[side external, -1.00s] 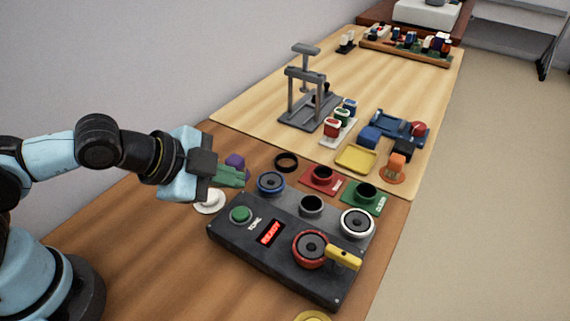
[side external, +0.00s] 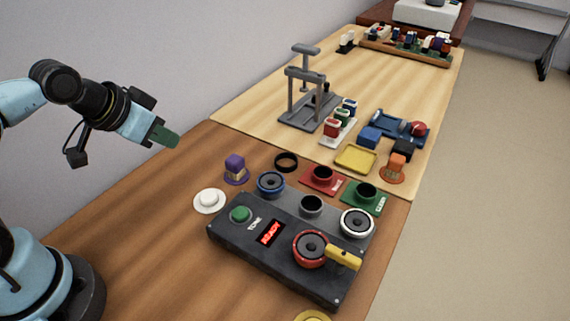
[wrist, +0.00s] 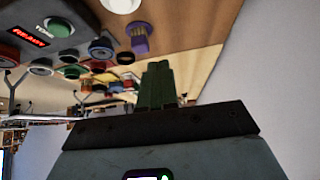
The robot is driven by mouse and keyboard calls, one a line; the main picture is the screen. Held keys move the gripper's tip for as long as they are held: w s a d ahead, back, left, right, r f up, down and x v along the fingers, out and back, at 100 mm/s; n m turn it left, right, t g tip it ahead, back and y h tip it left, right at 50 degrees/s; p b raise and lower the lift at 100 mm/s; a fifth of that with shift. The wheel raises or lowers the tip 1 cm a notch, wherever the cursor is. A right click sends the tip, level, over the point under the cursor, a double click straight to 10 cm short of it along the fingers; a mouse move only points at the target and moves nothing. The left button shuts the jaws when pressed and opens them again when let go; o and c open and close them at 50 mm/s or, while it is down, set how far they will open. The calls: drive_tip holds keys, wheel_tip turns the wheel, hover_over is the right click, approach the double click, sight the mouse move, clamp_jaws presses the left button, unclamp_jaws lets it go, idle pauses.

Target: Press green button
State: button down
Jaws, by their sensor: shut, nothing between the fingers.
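The green button (side external: 241,214) sits at the left end of the dark test box (side external: 290,250), beside the word TONE and a red lit display reading READY. It also shows at the upper left of the wrist view (wrist: 60,27). My gripper (side external: 166,137) has green fingers that are shut with nothing between them. It is raised in the air, up and to the left of the box, well apart from the button. In the wrist view the closed fingers (wrist: 157,85) point up the picture. Nothing hides the button.
A white round piece (side external: 209,200) and a purple-topped piece (side external: 236,168) stand behind the button. Speakers and a yellow lever (side external: 343,257) are on the box. Red and green holders (side external: 366,195) stand behind it. A grey press (side external: 305,95) is farther back. Bare table lies left of the box.

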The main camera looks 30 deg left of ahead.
drive_tip(key=shift+s+a+r+n, duration=0.1)
drive_tip(key=shift+s+a+n, duration=0.05)
drive_tip(key=shift+a+n, duration=0.15)
wheel_tip(320, 180, up, 5)
drive_tip(key=g, duration=0.7)
hover_over(240, 212)
drive_tip(key=shift+r, duration=0.15)
wheel_tip(240, 212, down, 14)
drive_tip(key=shift+f, duration=0.1)
idle(0.5)
